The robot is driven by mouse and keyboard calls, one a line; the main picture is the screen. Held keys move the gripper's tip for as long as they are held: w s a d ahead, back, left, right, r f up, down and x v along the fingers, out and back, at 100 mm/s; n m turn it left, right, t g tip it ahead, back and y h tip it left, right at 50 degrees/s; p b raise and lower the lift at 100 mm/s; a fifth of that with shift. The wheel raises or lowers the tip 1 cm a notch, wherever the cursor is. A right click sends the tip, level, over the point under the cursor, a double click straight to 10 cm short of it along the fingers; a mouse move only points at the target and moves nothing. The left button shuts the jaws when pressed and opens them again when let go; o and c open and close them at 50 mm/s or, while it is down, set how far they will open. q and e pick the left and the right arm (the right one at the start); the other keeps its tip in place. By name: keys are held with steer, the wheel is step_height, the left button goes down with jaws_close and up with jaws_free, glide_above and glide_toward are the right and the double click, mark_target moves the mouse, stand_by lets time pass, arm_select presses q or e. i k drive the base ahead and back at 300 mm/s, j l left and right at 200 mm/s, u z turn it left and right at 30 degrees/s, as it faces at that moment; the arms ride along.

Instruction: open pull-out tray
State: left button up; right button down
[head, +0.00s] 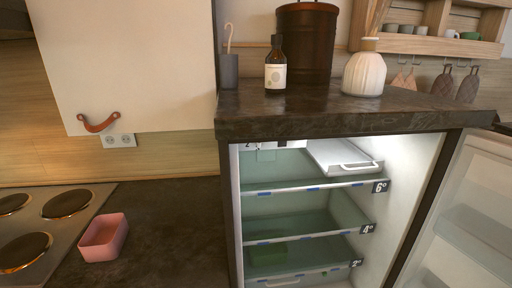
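A fridge (233,190) stands open under a dark stone top. A white pull-out tray (335,152) with a pale bar handle (358,165) is in the upper right of its interior, above the top glass shelf (310,187). How far the tray is drawn out is hard to tell. The fridge door (470,215) is swung open to the right. Neither of my grippers shows in the head view.
A bottle (275,72), brown canister (306,45) and white vase (364,74) stand on the stone top. A pink bowl (104,238) sits beside the hob (50,225) at left. A white cabinet (130,60) with a leather pull (98,124) hangs above.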

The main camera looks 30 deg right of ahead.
mark_target(334, 158)
steer(key=l+z, duration=0.1)
steer(key=z, duration=1.55)
